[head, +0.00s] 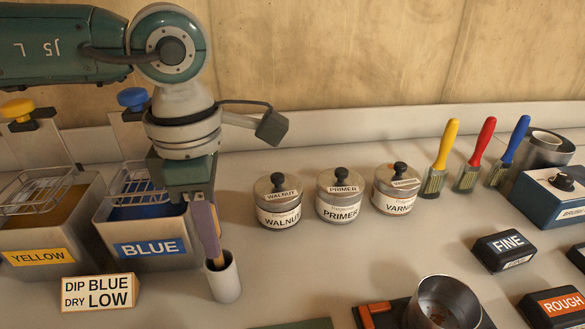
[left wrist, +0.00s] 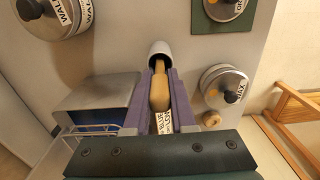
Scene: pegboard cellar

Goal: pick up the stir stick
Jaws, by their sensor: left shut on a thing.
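The stir stick (left wrist: 160,92) is a flat tan wooden stick, seen in the left wrist view between the two purple fingers of my left gripper (left wrist: 160,112). In the head view the left gripper (head: 207,232) points down over a white cup (head: 224,278) and is shut on the stick. The stick's lower end is inside the cup, hidden by its wall. The cup also shows in the left wrist view (left wrist: 160,48). The fingers hide most of the stick in the head view. My right gripper is not in view.
The blue dip tank (head: 118,231) stands close left of the cup, with a yellow tank (head: 38,236) beyond. A "DIP BLUE DRY LOW" sign (head: 97,293) is in front. Lidded WALNUT (head: 278,215), PRIMER (head: 340,208) and VARNISH (head: 396,202) tins stand right. Bare bench lies between cup and tins.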

